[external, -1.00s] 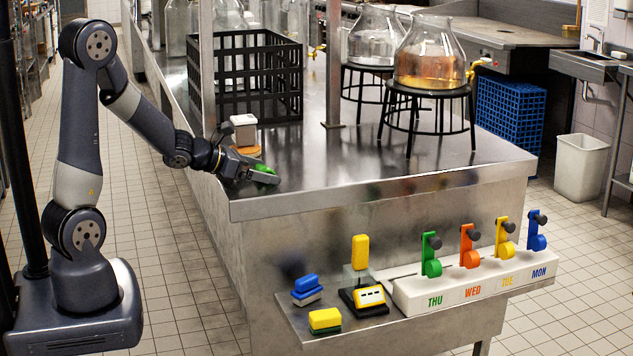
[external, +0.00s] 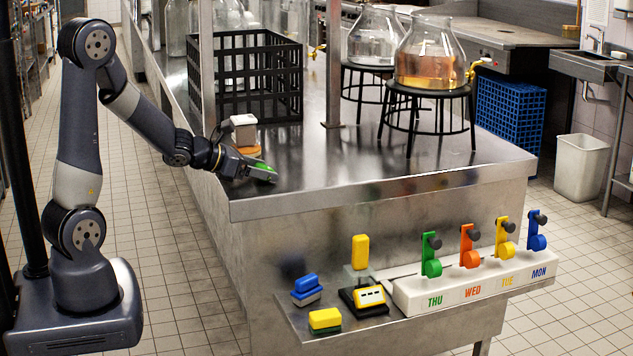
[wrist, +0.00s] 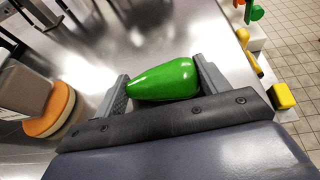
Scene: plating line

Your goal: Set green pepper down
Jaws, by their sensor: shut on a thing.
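The green pepper (wrist: 165,80) lies between the two fingers of my gripper (wrist: 160,85) in the wrist view, with a finger against each end. The gripper is shut on it. In the external view my gripper (external: 262,173) is low over the near left corner of the steel counter (external: 330,178), and a green strip of the pepper (external: 262,166) shows behind a finger. I cannot tell whether the pepper touches the counter.
A round orange-edged piece (wrist: 50,112) with a grey-white block (external: 243,128) stands close beside my gripper. A black crate (external: 245,80) is behind it. Glass jars on black stands (external: 425,92) are to the right. A lower shelf holds colored levers (external: 432,255).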

